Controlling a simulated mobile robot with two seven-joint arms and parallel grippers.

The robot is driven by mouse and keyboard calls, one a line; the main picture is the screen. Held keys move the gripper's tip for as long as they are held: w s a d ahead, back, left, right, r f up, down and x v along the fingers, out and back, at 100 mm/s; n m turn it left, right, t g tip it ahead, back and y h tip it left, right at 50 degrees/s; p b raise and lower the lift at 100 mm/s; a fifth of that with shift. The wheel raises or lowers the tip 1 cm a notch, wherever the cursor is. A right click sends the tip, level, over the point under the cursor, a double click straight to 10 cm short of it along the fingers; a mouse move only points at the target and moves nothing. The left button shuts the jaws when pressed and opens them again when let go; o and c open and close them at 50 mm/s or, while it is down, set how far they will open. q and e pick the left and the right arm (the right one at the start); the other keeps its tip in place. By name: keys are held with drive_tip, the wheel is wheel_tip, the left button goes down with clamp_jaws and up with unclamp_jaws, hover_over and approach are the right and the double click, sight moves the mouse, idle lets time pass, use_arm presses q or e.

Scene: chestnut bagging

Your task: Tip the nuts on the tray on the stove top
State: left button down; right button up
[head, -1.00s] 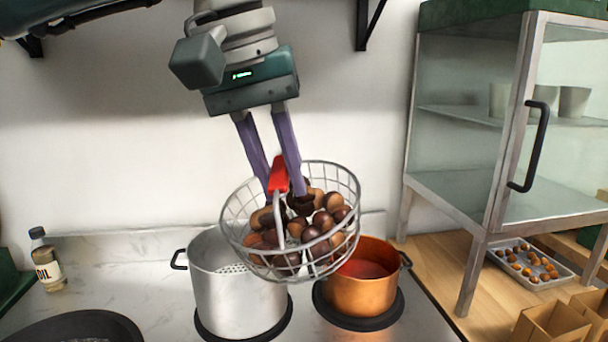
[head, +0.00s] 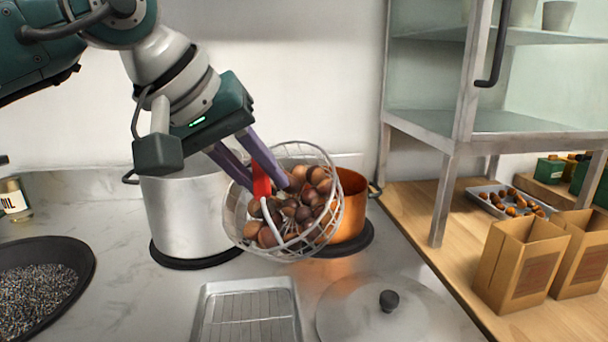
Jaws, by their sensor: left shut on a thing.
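My left gripper (head: 250,178) is shut on the red handle (head: 261,180) of a wire basket (head: 232,214). The basket hangs in the air in front of the two pots, tilted toward the viewer. Brown nuts (head: 300,205) lie inside it. A metal tray (head: 204,318) with a rack-like ribbed bottom lies on the stove top (head: 160,300), below and in front of the basket; it looks empty, and its near edge is cut off by the frame. My right gripper is not in view.
A steel pot (head: 185,215) and a copper pot (head: 352,190) stand behind the basket. A lid (head: 365,318) lies right of the tray. A black pan (head: 85,262) of dark grains is at left. Paper bags (head: 520,262), a nut tray (head: 478,191) and a glass cabinet (head: 440,125) are at right.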

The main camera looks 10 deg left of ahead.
use_arm(q)
drive_tip(key=s+a+f+t+h+b, duration=0.4)
drive_tip(key=t+b, duration=0.7)
drive_tip(key=b, duration=2.4)
drive_tip(key=shift+s+a+f+t+h, duration=0.3)
drive_tip(key=shift+s+f+h, duration=0.95)
drive_tip(key=shift+s+h, duration=0.35)
drive_tip(key=shift+w+h, duration=0.1)
drive_tip(key=shift+h, duration=0.2)
